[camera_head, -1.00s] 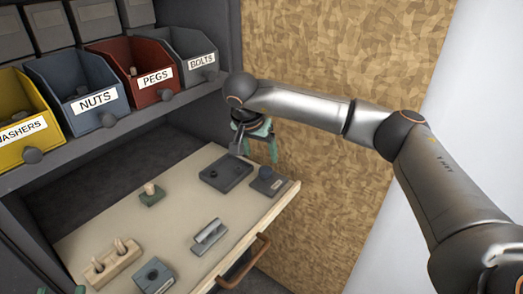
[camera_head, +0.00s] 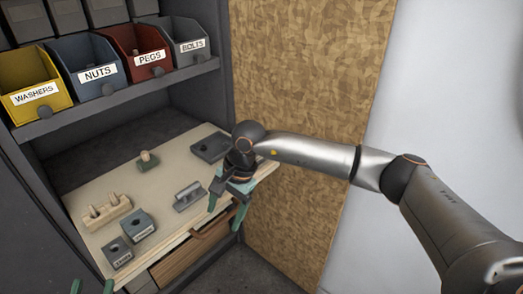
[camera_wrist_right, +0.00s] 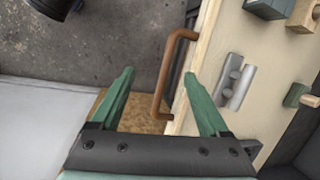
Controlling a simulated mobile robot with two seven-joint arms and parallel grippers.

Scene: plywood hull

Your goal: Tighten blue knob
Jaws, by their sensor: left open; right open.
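My right gripper (camera_head: 224,220) is open, with green fingers pointing down beside the front edge of the pull-out worktop (camera_head: 185,160). In the right wrist view the open right gripper (camera_wrist_right: 158,73) has nothing held, and the copper handle (camera_wrist_right: 170,75) shows between and beyond its fingertips. My left gripper (camera_head: 92,287) shows only as two separated green tips at the lower left edge. I cannot clearly pick out a blue knob. Two blue-grey blocks, a nearer one (camera_head: 118,252) and a farther one (camera_head: 141,229), stand at the worktop's front left.
A wooden peg block (camera_head: 106,212), a metal bracket (camera_head: 189,196), a small green block with a peg (camera_head: 147,161) and a dark plate (camera_head: 209,147) lie on the worktop. Labelled bins, such as the blue nuts bin (camera_head: 88,66), stand above. A plywood wall (camera_head: 300,90) rises at right.

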